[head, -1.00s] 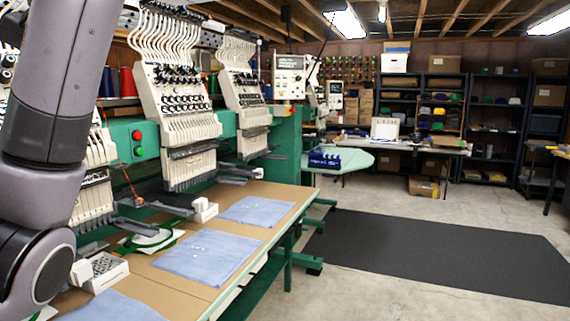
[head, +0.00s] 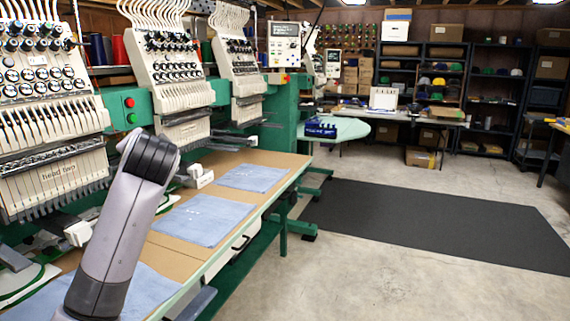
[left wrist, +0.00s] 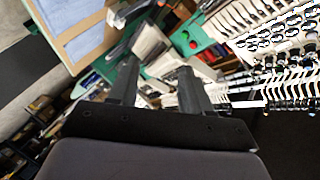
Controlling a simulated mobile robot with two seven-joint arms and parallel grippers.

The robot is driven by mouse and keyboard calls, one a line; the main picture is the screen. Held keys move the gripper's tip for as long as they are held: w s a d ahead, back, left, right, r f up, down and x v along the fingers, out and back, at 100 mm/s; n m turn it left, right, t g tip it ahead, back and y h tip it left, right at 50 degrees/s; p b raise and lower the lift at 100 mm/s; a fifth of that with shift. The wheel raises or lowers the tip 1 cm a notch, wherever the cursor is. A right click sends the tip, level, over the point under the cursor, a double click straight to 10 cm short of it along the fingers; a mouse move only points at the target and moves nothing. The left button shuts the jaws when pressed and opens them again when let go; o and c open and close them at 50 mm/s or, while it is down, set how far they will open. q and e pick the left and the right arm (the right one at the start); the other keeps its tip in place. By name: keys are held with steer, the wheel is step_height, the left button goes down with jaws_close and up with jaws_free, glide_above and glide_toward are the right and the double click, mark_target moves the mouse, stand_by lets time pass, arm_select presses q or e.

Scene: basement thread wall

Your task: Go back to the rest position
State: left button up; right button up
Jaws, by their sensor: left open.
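My left gripper (left wrist: 157,88) shows in the left wrist view with its two dark fingers apart. It is open and nothing is between the fingertips. Behind the fingers are the white embroidery machine heads (left wrist: 285,45) and the green machine frame. In the head view one of my arm links rises from the bottom left in front of the worktable; I cannot make out the left fingers there. My right gripper is in neither view.
A long brown worktable (head: 280,158) carries blue cloths (head: 204,220) below the embroidery heads (head: 165,62). A black mat (head: 430,220) lies on the open concrete floor at right. Shelves (head: 495,95) and a pale green table (head: 340,130) stand farther back.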

arm_select(q)
steer(key=s+d+f+h, duration=0.2)
steer(key=s+f, duration=0.1)
steer(key=f, duration=0.8)
steer(key=s+d+f+h, duration=0.15)
steer(key=s+f, duration=0.25)
steer(key=f, duration=0.7)
steer(key=s+d+f+h, duration=0.1)
steer(key=s+f+h, duration=0.2)
steer(key=f, duration=0.9)
steer(key=s+d+f+n+g+h, duration=0.1)
steer(key=s+f, duration=0.5)
steer(key=s, duration=0.6)
steer(key=s+d+f+n+g+h, duration=0.1)
steer(key=s+f+h, duration=0.1)
steer(key=s+f, duration=0.5)
steer(key=s, duration=0.6)
steer(key=shift+f+n, duration=0.25)
steer(key=shift+n, duration=0.15)
steer(key=shift+s, duration=0.1)
